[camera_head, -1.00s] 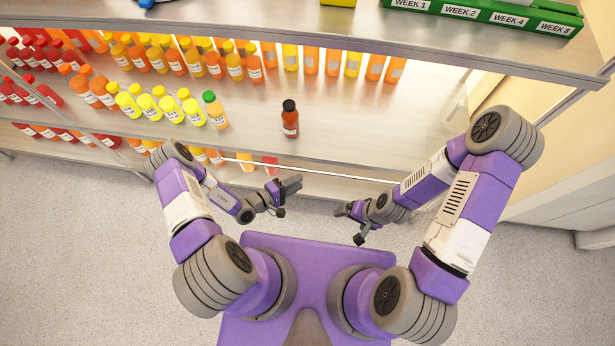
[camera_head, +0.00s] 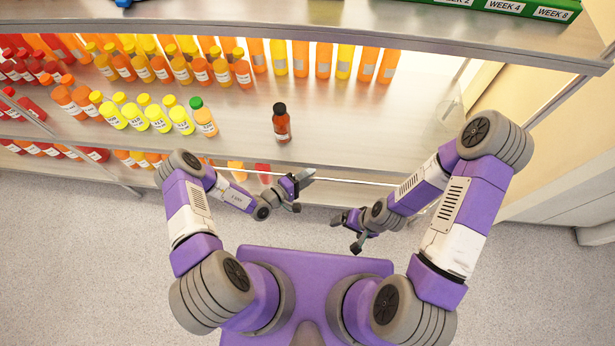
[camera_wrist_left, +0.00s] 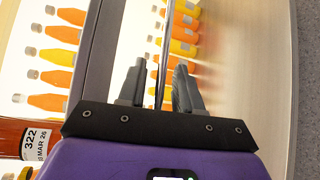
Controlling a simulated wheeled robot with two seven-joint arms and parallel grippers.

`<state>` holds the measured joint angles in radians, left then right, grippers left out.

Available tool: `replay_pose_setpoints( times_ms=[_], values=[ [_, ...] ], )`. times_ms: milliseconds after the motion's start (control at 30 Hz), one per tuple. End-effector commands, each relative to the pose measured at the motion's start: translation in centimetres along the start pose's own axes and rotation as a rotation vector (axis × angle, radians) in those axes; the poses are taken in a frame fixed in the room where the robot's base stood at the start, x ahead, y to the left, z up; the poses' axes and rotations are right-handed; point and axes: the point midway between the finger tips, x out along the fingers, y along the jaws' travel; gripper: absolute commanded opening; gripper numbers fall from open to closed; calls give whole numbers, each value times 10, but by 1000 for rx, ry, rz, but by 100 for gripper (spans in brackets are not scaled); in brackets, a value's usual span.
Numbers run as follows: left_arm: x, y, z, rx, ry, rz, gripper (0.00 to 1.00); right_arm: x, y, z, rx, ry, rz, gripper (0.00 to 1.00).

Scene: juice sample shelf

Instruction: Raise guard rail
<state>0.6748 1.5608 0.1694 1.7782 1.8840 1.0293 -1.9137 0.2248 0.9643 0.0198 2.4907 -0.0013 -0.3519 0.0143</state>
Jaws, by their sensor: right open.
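The guard rail (camera_head: 350,181) is a thin metal bar along the front of the lit shelf, low in front of the bottles. In the left wrist view the rail (camera_wrist_left: 164,50) runs lengthwise through the gap between my left fingers. My left gripper (camera_head: 300,188) is at the rail in the head view. The left wrist view shows its fingers (camera_wrist_left: 160,90) apart, with space on both sides of the rail; whether the rail lies fully between them in depth is unclear. My right gripper (camera_head: 345,228) is open and empty, lower and to the right, apart from the rail.
A dark-capped reddish bottle (camera_head: 281,124) stands alone near the shelf's front edge; its label (camera_wrist_left: 34,146) shows close by in the left wrist view. Several yellow and orange bottles (camera_head: 158,119) fill the left side. The shelf's right part (camera_head: 390,125) is clear.

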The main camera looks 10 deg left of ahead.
Motion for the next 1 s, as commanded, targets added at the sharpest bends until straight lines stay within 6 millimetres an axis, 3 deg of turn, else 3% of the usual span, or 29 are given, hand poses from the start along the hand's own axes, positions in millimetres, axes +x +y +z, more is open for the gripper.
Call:
replay_pose_setpoints(
  times_ms=[100, 333, 733, 1000],
  values=[
    [0, 0, 0, 0, 0, 0, 33, 0, 0, 0, 0, 0, 0, 90],
    [0, 0, 0, 0, 0, 0, 0, 0, 0, 0, 0, 0, 0, 90],
    [-1, 1, 0, -6, 0, -4, 0, -2, -1, 0, 0, 0, 0, 90],
    [-7, 4, 7, -76, 2, -75, 0, -28, -10, 1, 0, 0, 0, 90]
  ],
)
